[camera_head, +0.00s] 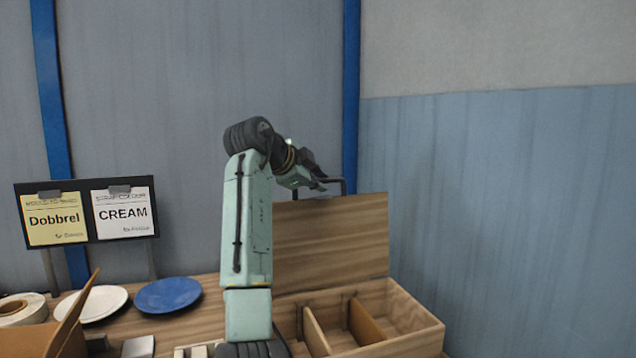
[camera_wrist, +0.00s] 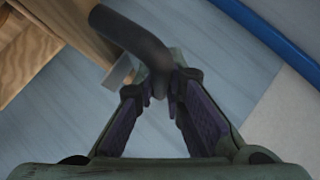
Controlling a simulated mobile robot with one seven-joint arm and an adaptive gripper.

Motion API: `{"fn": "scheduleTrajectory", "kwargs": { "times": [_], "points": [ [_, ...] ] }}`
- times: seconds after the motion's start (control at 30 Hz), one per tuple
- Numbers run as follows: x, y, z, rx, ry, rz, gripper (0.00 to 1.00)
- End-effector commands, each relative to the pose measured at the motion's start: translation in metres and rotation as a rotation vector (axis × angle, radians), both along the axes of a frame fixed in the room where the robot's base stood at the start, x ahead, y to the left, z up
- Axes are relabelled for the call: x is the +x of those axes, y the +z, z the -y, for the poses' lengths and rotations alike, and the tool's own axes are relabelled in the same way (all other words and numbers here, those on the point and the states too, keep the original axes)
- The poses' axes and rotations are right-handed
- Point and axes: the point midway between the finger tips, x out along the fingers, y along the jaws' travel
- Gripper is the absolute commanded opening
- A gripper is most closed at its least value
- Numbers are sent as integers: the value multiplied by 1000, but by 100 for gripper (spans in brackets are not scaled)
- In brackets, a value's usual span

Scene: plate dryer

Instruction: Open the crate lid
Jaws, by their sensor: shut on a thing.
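The wooden crate (camera_head: 425,323) stands on the table at the right. Its lid (camera_head: 340,240) is raised and stands roughly upright along the back edge, so the divided inside shows. A dark handle (camera_head: 342,183) is on the lid's top edge. My arm hides the left part of the crate and lid in the head view.
A blue plate (camera_head: 168,295) and a white plate (camera_head: 95,303) lie on the table at the left. A sign board (camera_head: 88,212) stands behind. The wall is close behind the lid.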

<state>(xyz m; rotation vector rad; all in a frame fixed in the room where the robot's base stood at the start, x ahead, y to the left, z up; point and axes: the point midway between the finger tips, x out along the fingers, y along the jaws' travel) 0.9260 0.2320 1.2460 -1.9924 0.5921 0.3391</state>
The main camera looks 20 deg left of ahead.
Motion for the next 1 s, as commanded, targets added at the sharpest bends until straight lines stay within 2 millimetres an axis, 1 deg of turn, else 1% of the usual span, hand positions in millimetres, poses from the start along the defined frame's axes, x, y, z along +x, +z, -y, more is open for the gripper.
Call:
{"fn": "scheduleTrajectory", "kwargs": {
  "times": [0.13, 0.17, 0.47, 0.8, 0.87, 0.97, 1.0],
  "points": [
    [0, -1, 0, 1, -1, -3, 0],
    [0, -1, 0, 1, -1, -3, 11],
    [0, -1, 0, 1, 0, -1, 31],
    [-2, 1, -1, 1, 0, 0, 31],
    [-7, 4, -2, 1, 1, 2, 31],
    [-19, 11, -6, 1, 1, 2, 31],
    [-26, 15, -9, 3, 2, 3, 31]
  ]
}}
